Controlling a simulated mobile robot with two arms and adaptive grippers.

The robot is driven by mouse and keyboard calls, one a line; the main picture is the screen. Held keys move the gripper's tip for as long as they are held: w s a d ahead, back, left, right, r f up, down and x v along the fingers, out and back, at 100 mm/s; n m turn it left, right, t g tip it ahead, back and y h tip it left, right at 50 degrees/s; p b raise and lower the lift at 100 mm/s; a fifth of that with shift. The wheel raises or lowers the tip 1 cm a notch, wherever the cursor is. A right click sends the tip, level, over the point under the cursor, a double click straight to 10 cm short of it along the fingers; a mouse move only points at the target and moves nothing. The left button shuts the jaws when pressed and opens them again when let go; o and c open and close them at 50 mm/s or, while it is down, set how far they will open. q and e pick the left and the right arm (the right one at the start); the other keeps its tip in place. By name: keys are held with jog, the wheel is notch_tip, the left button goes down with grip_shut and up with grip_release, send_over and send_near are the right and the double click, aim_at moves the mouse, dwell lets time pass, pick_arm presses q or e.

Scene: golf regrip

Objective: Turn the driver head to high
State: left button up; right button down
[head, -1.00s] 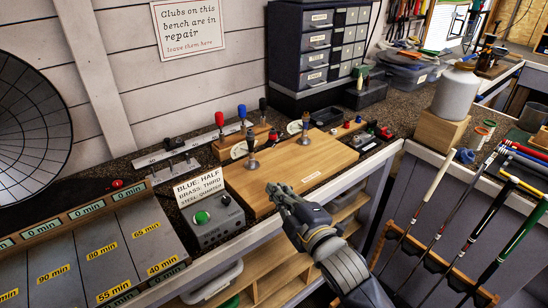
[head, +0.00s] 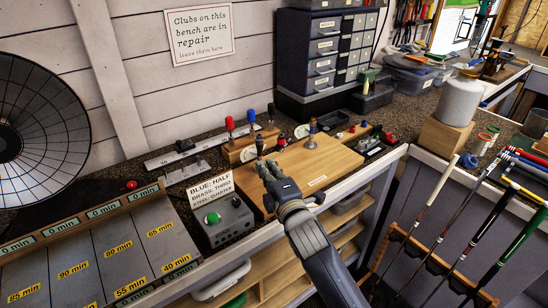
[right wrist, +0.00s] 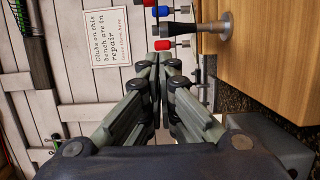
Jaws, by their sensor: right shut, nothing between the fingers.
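No part is clearly marked as the driver head or as high. One post (right wrist: 205,31) also shows in the right wrist view, standing out from the board (right wrist: 275,55). My right gripper (head: 264,168) is shut and empty at the board's front left, by the left post. In the right wrist view its fingertips (right wrist: 166,62) meet below the post, apparently apart from it. My left gripper is not in view.
Red (head: 229,124), blue (head: 251,114) and black (head: 271,110) handled tools stand in a wooden block behind the board. A grey box with a green button (head: 213,217) and a sign (head: 208,187) are left of my gripper. Clubs lean at right.

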aim_at(273, 151)
jog(key=shift+w+d+p, duration=0.2)
jog(key=shift+w+d, duration=0.1)
jog(key=shift+w, duration=0.3)
jog(key=shift+w+d+p, duration=0.2)
jog(key=shift+w+d, duration=0.05)
jog(key=shift+w, duration=0.4)
jog(key=shift+w+d+p, duration=0.2)
jog(key=shift+w+d, duration=0.1)
jog(key=shift+w, duration=0.3)
jog(key=shift+w+d, duration=0.6)
